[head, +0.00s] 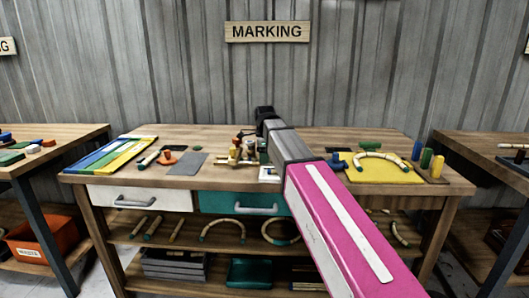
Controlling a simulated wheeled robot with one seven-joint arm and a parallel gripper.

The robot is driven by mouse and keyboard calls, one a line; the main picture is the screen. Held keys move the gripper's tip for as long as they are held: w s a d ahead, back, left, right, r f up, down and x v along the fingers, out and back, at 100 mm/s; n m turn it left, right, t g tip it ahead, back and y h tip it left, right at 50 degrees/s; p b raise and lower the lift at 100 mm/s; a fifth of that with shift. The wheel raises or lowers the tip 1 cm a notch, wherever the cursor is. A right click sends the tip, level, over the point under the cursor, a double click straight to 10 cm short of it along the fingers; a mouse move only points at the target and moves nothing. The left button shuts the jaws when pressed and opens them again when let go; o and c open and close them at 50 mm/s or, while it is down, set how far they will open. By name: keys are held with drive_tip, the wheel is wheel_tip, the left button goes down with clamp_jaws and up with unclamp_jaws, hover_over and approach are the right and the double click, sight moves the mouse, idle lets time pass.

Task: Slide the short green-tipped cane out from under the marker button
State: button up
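A short cane piece (149,159) with a dark green end lies on the left part of the workbench, beside an orange round piece (166,158). Near the bench middle stands a small cluster of wooden and cane parts (236,152) with an orange knob (237,142) on top. I cannot tell which piece is the marker button, or whether a green-tipped cane lies under it. My arm reaches over the bench, and its dark end with my gripper (264,113) is just behind and above the cluster. Its fingers are too small and hidden to read.
A striped board (112,155) and a grey pad (188,163) lie on the left of the bench. A yellow board (380,174) with a curved cane and green and blue pegs (427,158) are at right. Curved canes lie on the shelf below. My arm covers the bench's right middle.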

drive_tip(key=shift+f, duration=0.1)
drive_tip(key=shift+c, duration=0.3)
clamp_jaws()
drive_tip(key=shift+s+d, duration=0.15)
drive_tip(key=shift+d, duration=4.15)
drive_tip(key=shift+o, duration=2.4)
unclamp_jaws()
